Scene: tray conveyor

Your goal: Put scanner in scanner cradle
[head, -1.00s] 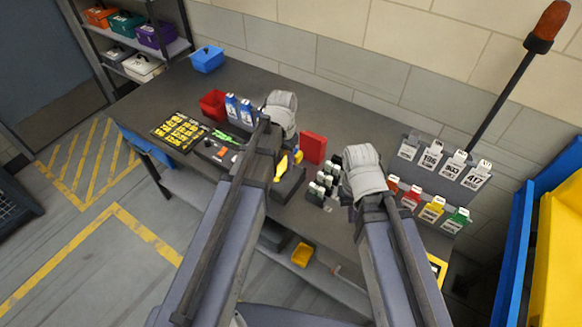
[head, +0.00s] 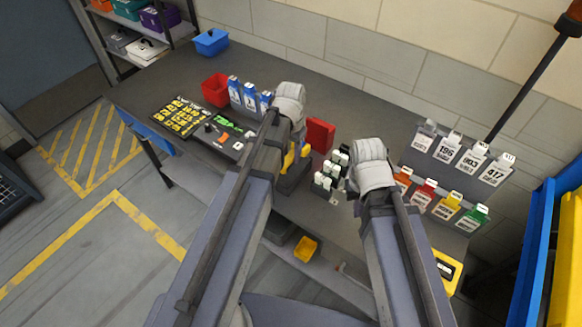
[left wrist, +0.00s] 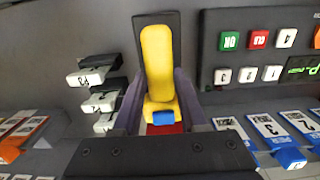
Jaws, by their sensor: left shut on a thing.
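The scanner is yellow with a blue button; it shows in the left wrist view (left wrist: 157,62) and partly in the head view (head: 289,160). My left gripper (left wrist: 158,92) is shut on it, with one finger on each side. A dark block that looks like the scanner cradle (head: 294,180) is right at the scanner in the head view. In the left wrist view a black part (left wrist: 170,20) frames the scanner's far end. I cannot tell whether the scanner is seated or just above it. My right gripper is hidden below its pale wrist in the head view.
A red box (head: 320,133) stands just behind the dark block. Several white-topped small items (head: 330,172) stand to its right. A control panel (head: 222,133) and a red bin (head: 215,90) are to the left. Labelled tags on a rack (head: 460,165) stand at the right.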

